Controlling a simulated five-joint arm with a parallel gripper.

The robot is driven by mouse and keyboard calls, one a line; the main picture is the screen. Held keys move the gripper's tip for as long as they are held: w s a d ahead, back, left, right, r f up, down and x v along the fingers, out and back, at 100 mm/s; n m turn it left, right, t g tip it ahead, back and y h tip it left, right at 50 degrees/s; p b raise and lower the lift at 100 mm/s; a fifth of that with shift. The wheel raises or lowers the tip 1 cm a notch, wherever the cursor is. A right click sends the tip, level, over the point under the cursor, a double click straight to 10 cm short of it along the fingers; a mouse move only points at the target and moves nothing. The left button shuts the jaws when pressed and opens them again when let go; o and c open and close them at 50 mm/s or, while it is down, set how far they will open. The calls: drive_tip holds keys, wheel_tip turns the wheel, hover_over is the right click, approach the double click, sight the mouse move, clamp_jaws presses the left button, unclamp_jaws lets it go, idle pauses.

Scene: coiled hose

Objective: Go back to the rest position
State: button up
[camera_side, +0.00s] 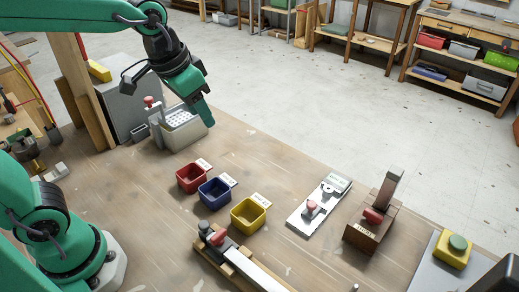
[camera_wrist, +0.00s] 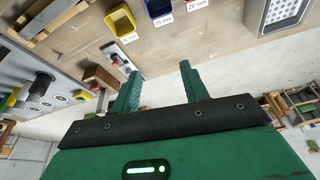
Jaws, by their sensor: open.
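My gripper (camera_side: 204,112) hangs in the air, pointing downward, by the right side of the grey box with the white perforated top (camera_side: 188,121). I cannot tell from the side view how high it is above the table. In the wrist view my gripper (camera_wrist: 161,80) has its two green fingers well apart, with nothing between them. The grey box shows at the upper right there (camera_wrist: 257,25). No coiled hose can be made out in either view.
Red (camera_side: 190,178), blue (camera_side: 214,194) and yellow (camera_side: 248,214) bins stand in a row on the wooden table (camera_side: 150,215). A white switch panel (camera_side: 318,205) and a brown block with a red part (camera_side: 372,224) stand to their right. A wooden post (camera_side: 82,90) rises behind.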

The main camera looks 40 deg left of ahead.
drive_tip(key=s+a+f+n+t, duration=0.1)
drive_tip(key=s+a+n+t, duration=0.1)
drive_tip(key=s+a, duration=0.4)
drive_tip(key=shift+s+a+f+y, duration=0.15)
drive_tip(key=shift+s+f+y, duration=0.2)
drive_tip(key=shift+s, duration=1.65)
